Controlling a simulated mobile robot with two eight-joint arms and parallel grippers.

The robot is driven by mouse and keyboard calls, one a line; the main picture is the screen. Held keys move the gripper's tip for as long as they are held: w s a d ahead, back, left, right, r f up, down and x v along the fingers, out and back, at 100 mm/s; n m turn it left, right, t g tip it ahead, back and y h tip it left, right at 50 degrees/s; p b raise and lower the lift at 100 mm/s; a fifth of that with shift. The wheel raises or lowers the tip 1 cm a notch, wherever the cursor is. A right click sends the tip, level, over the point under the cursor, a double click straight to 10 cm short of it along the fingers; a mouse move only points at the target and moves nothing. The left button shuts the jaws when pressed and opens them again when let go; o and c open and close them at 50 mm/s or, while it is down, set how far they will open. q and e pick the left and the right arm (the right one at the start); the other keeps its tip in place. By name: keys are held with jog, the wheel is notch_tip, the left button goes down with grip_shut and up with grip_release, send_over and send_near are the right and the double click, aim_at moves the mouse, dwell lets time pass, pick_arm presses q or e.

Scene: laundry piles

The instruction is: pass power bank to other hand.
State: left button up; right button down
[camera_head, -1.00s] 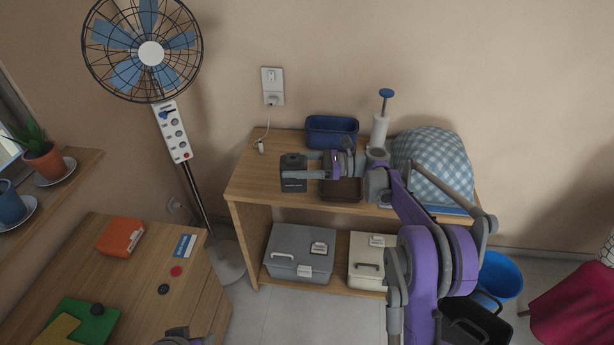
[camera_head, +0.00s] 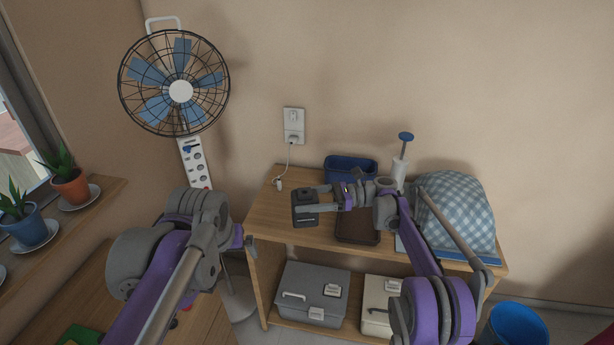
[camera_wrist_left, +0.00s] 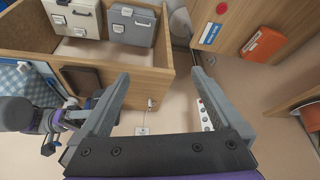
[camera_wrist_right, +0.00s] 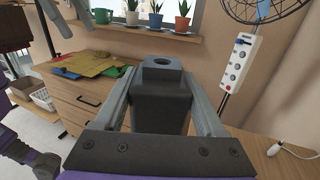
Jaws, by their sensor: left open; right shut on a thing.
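The power bank (camera_head: 305,214) is a dark grey block. My right gripper (camera_head: 312,198) is shut on it and holds it up near the left end of the wooden shelf's top. In the right wrist view the power bank (camera_wrist_right: 162,106) sits between both fingers. My left gripper (camera_wrist_left: 160,78) is open, with nothing between its fingers in the left wrist view. In the head view my left arm is to the left of the power bank, apart from it, and its fingers are mostly hidden. In the left wrist view I cannot make out the power bank clearly.
The wooden shelf (camera_head: 262,222) bears a blue bin (camera_head: 350,170), a brown tray (camera_head: 358,228), a pump bottle (camera_head: 399,172) and a checked cloth bundle (camera_head: 455,212). A fan (camera_head: 180,91) stands at the left by the wall. A cable hangs from the wall socket (camera_head: 293,127).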

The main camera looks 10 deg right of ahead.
pick_arm(q)
jog(key=w+d+r, duration=0.6)
jog(key=w+d, duration=0.2)
jog(key=w, duration=0.3)
send_over(305, 198)
jog(key=s, duration=0.1)
jog(key=x, duration=1.1)
jog(key=shift+s+f, duration=0.3)
jog(key=shift+s, duration=0.05)
jog(key=shift+d, duration=0.15)
jog(key=c, duration=1.3)
jog(key=shift+c, duration=0.4)
pick_arm(e)
grip_release()
